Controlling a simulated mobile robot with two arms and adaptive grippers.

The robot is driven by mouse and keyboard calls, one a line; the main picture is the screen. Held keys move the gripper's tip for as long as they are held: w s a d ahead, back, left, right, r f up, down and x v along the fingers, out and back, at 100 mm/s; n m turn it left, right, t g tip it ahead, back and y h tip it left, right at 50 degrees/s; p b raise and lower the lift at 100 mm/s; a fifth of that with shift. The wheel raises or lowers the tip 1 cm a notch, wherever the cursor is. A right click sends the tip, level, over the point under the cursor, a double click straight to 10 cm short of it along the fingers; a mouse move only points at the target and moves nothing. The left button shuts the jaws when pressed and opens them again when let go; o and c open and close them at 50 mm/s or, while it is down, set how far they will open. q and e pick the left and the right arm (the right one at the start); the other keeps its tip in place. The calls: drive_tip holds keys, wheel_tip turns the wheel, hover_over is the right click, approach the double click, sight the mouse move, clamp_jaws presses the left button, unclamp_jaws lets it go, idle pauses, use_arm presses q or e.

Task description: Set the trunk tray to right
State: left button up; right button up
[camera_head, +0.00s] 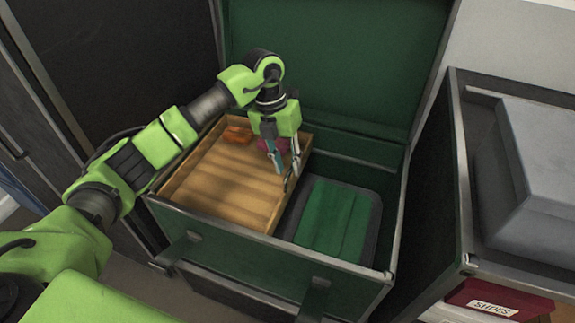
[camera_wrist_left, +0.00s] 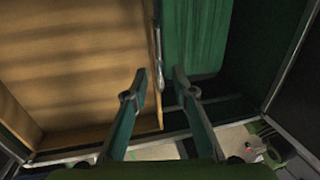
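The tray (camera_head: 228,184) is a shallow wooden box in the left part of the open green trunk (camera_head: 270,246). It also fills the left of the left wrist view (camera_wrist_left: 75,62). My left gripper (camera_head: 282,178) points down at the tray's right wall. Its two fingers are apart in the left wrist view (camera_wrist_left: 159,78), one on each side of the line of that wall. I cannot tell whether they touch it. An orange item (camera_head: 237,135) and a magenta item, partly hidden by my gripper, lie at the tray's back. My right gripper is not in view.
Green folded cloth (camera_head: 335,217) lies lower in the trunk, right of the tray. The raised lid (camera_head: 325,60) stands behind. A dark-sided unit with a grey case (camera_head: 535,165) and a red box labelled SHOES (camera_head: 490,302) stands to the right.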

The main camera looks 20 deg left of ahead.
use_arm(q)
drive_tip(key=shift+f, duration=0.15)
drive_tip(key=shift+c, duration=0.4)
clamp_jaws()
